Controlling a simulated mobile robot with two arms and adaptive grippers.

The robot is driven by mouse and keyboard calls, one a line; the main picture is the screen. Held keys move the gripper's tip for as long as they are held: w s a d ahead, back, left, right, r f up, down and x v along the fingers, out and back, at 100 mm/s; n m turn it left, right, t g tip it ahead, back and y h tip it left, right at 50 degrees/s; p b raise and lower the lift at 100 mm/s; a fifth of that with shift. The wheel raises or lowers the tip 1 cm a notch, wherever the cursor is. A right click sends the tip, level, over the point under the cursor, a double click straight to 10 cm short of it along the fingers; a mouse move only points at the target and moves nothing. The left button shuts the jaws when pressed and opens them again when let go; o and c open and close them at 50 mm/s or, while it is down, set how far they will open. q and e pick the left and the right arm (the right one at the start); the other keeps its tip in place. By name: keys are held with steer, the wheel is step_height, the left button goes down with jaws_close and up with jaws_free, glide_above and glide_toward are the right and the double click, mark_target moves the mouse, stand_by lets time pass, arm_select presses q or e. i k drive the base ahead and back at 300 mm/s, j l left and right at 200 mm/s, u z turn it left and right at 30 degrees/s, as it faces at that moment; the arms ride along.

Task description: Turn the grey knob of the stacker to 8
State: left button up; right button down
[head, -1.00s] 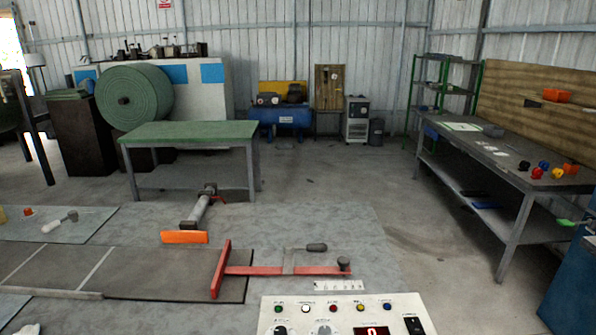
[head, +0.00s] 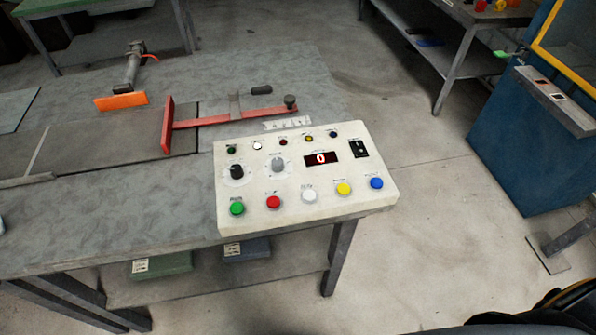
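The stacker's white control panel (head: 295,185) sits at the right end of the grey table in the head view. The grey knob (head: 278,165) is on its left half, right of a black knob (head: 237,172). A dial with small marks surrounds the grey knob; its numbers and pointer setting are too small to read. A red display (head: 321,158) right of the grey knob shows 0. Neither of my grippers is visible.
Coloured buttons, including a red one (head: 273,202), line the panel's front, close below the knobs. A black switch (head: 358,149) is at its right. A red stop frame (head: 215,120) stands behind the panel. A blue cabinet (head: 530,150) is right, across open floor.

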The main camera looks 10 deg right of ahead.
mark_target(277, 163)
steer(key=k+z, duration=0.5)
steer(key=z, duration=0.2)
steer(key=k+l+z, duration=0.1)
steer(key=z, duration=0.3)
steer(key=k+l, duration=0.05)
steer(key=k, duration=0.05)
